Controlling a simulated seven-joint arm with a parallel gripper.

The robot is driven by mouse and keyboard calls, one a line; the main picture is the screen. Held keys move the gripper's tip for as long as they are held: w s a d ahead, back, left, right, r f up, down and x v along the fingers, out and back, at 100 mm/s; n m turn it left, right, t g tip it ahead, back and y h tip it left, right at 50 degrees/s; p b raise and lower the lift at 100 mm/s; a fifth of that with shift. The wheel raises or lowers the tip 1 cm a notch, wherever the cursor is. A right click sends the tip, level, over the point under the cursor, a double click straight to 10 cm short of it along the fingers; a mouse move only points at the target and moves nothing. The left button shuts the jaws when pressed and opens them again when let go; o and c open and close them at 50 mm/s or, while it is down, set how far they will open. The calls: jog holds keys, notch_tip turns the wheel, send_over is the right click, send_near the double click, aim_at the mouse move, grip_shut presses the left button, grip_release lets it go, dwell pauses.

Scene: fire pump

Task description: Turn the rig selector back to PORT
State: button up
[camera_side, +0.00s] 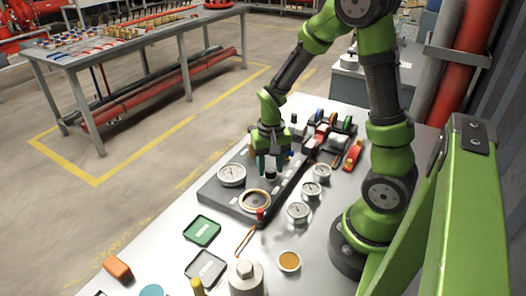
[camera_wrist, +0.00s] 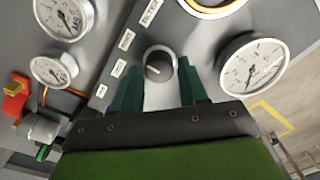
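The rig selector is a round dark knob (camera_wrist: 158,66) on the grey panel (camera_side: 222,196), with a light pointer mark across its top. In the side view the knob (camera_side: 271,175) shows as a small black cap below my gripper (camera_side: 268,162). In the wrist view my gripper (camera_wrist: 159,72) has its two dark green fingers apart, one on each side of the knob, with a visible gap on both sides. It holds nothing. Small white labels (camera_wrist: 126,39) run along the panel left of the knob; their words are too small to read, so I cannot tell which is PORT.
A white gauge (camera_side: 232,174) and a brass-ringed dial (camera_side: 255,201) sit on the panel by the knob. Several loose gauges (camera_side: 299,212) stand to its right. Green (camera_side: 202,231) and grey trays lie in front. A red-handled item (camera_side: 353,155) lies behind right.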

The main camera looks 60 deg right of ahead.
aim_at(269, 169)
jog(key=shift+o, duration=1.1)
jog(key=shift+r, duration=0.1)
notch_tip(269, 169, up, 17)
jog(key=shift+f, duration=0.2)
jog(key=s+a+r+n+t+y, duration=0.1)
jog(key=s+a+n+t, duration=0.1)
jog(key=a, duration=0.4)
jog(key=s+a+r+n+t+y, duration=0.1)
jog(key=s+a+r+n+t, duration=0.1)
jog(key=a+t, duration=0.3)
jog(key=shift+s+a+r+n, duration=0.2)
jog(key=shift+s+a+n, duration=0.35)
jog(key=shift+s, duration=0.3)
